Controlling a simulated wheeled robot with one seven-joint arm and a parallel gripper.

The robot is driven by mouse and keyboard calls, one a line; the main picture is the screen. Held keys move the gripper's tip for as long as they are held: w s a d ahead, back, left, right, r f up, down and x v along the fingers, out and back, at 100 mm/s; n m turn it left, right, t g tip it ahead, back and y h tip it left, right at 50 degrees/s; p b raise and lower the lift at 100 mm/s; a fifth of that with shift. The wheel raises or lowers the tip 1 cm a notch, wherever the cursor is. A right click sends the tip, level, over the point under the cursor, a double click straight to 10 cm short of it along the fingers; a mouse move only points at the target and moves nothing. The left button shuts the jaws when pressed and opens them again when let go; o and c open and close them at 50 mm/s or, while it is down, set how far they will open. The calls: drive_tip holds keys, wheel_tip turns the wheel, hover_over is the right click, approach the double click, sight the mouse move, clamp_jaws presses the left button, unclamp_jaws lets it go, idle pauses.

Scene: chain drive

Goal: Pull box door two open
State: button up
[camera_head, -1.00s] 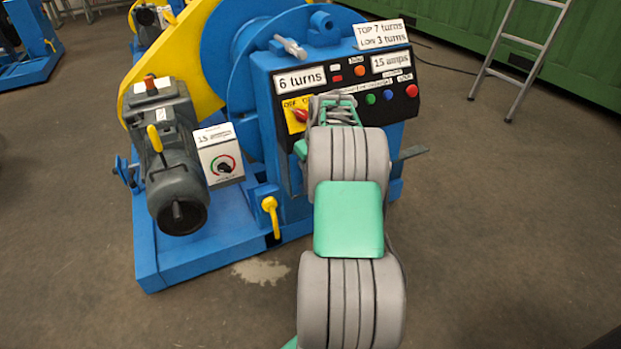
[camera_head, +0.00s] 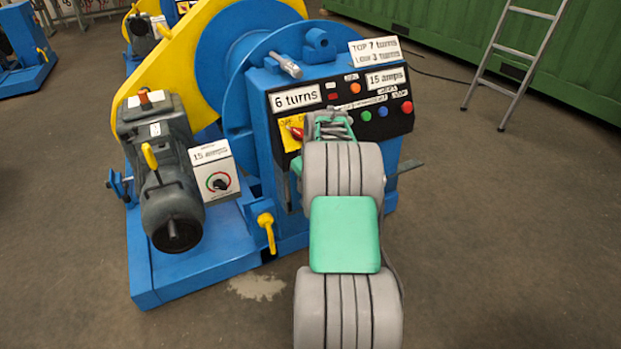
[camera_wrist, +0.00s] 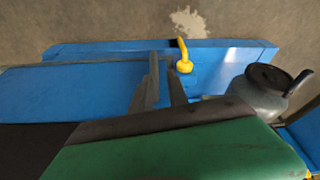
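The blue machine carries a box with a black control panel (camera_head: 385,122) and a "6 turns" label. No door marked two can be picked out; my arm hides much of the box's front. A thin dark flap (camera_head: 405,170) sticks out from the box right of my arm; I cannot tell whether it is a door.
A grey motor (camera_head: 172,195) and a white "15 amps" switch box (camera_head: 214,172) stand left of the control box. The yellow handle also shows low on the machine (camera_head: 266,230). A ladder (camera_head: 515,55) leans at the right. The floor at right is clear.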

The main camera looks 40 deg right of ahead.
drive_tip(key=p+v, duration=0.1)
drive_tip(key=v, duration=0.1)
drive_tip(key=p+v, duration=0.1)
drive_tip(key=v, duration=0.1)
drive_tip(key=shift+w+d+r+p, duration=0.1)
drive_tip(key=shift+w+d+p, duration=0.1)
drive_tip(key=shift+d+p, duration=0.2)
drive_tip(key=p+v, duration=0.2)
drive_tip(key=v, duration=0.6)
